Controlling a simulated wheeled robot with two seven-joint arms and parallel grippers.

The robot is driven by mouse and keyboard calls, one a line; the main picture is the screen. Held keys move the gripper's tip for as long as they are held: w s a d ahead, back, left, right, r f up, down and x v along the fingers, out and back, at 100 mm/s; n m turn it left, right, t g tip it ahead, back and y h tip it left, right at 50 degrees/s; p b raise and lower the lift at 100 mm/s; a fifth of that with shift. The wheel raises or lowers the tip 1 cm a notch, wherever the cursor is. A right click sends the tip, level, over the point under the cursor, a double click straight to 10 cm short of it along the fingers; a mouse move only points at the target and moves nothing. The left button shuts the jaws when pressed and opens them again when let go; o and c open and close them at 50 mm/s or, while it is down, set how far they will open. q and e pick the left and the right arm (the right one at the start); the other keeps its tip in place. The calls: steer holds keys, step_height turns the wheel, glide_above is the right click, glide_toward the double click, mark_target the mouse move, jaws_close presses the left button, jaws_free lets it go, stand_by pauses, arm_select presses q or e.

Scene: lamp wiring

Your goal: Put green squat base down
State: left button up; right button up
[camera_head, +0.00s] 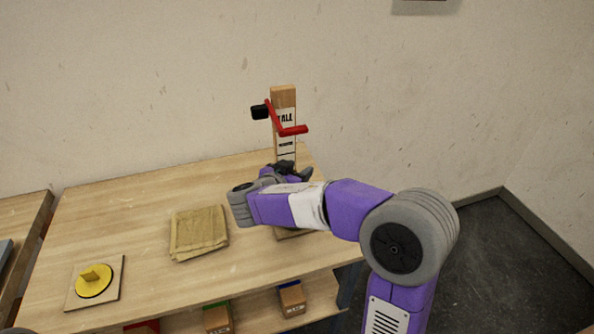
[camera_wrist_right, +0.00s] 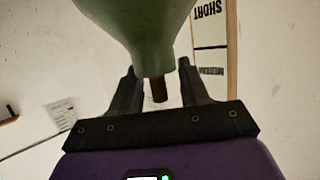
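The green squat base (camera_wrist_right: 150,25) shows close up in the right wrist view, with a brown peg (camera_wrist_right: 158,90) at its narrow end. My right gripper (camera_wrist_right: 158,72) has its fingers on either side of the narrow neck and looks shut on it; the fingertips are partly hidden by the green flare. In the head view my right gripper (camera_head: 292,172) is in front of the upright wooden gauge, low over the table's back right part. The base is hidden there behind my arm, so I cannot tell whether it touches a surface. My left gripper is out of view.
The upright wooden gauge (camera_head: 285,145) marked TALL carries a red arm (camera_head: 284,125); its SHORT mark shows in the wrist view (camera_wrist_right: 210,25). A folded tan cloth (camera_head: 199,232) and a yellow disc on a board (camera_head: 94,280) lie on the table (camera_head: 130,205). Bins sit on the shelf below.

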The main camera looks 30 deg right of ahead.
steer(key=shift+r+p, duration=0.2)
steer(key=shift+p, duration=0.1)
steer(key=v, duration=1.2)
steer(key=shift+f, duration=0.1)
